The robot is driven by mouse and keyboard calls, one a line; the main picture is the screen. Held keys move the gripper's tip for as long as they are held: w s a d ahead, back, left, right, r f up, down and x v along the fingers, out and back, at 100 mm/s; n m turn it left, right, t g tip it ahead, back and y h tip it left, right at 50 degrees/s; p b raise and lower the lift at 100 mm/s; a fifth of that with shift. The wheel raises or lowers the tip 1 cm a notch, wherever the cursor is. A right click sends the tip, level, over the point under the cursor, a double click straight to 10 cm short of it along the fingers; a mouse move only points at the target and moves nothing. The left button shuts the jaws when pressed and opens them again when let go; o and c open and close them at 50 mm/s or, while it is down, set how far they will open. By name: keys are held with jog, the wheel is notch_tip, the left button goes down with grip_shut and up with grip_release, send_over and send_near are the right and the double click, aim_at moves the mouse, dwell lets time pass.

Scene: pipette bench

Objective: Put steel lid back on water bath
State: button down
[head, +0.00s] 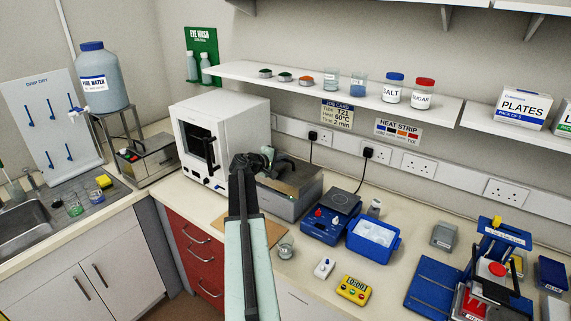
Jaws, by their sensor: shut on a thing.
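The water bath (297,206) is a grey steel box on the bench, just right of the white oven. A flat steel lid (306,181) shows at its top, partly hidden by my arm and gripper. I cannot tell whether the lid rests fully on the rim or sits slightly above it. My gripper (275,168) is over the left and back part of the lid, shut on what looks like the lid. The fingertips and the grip point are small, dark and partly hidden.
A white oven (222,135) stands close on the left, and a shelf (340,92) runs above. A blue hotplate (329,222) and a blue ice tub (373,238) stand to the right. A small beaker (285,248) is in front.

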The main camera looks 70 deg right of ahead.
jog(key=w+d+f+b, duration=0.2)
jog(key=d+f+b, duration=0.2)
jog(key=d, duration=0.6)
jog(key=shift+w+d+f+b, duration=0.2)
jog(key=shift+d+f+b, duration=0.2)
jog(key=shift+f, duration=0.15)
jog(key=c, duration=1.5)
grip_release()
jog(key=shift+r, duration=0.1)
jog(key=p+v, duration=0.4)
jog(key=v, duration=0.8)
jog(key=shift+r+p, duration=0.2)
jog(key=shift+p, duration=0.1)
